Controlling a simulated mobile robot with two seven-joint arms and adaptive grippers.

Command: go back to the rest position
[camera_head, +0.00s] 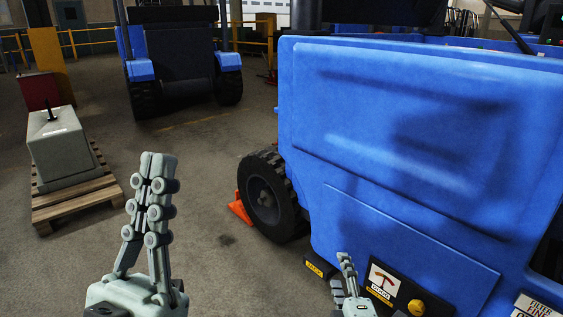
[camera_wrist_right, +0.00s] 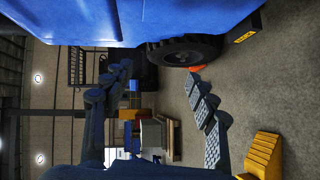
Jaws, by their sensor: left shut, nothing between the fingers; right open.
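My left gripper (camera_head: 158,160) points upward at the lower left of the head view. Its fingers are together with nothing between them. My right gripper (camera_head: 346,258) is low at the bottom centre, in front of the blue vehicle's lower side. In the right wrist view its two fingers (camera_wrist_right: 157,78) are spread apart, with nothing held between them. The blue vehicle (camera_head: 420,130) fills the right half of the head view. I cannot tell how far the right gripper is from its panel.
A grey counterweight block (camera_head: 62,150) sits on a wooden pallet (camera_head: 75,198) at left. An orange chock (camera_head: 240,212) lies by the vehicle's black wheel (camera_head: 268,196). Another blue vehicle (camera_head: 175,60) stands behind. A yellow stepped block (camera_wrist_right: 262,155) is on the floor. Open floor lies between pallet and wheel.

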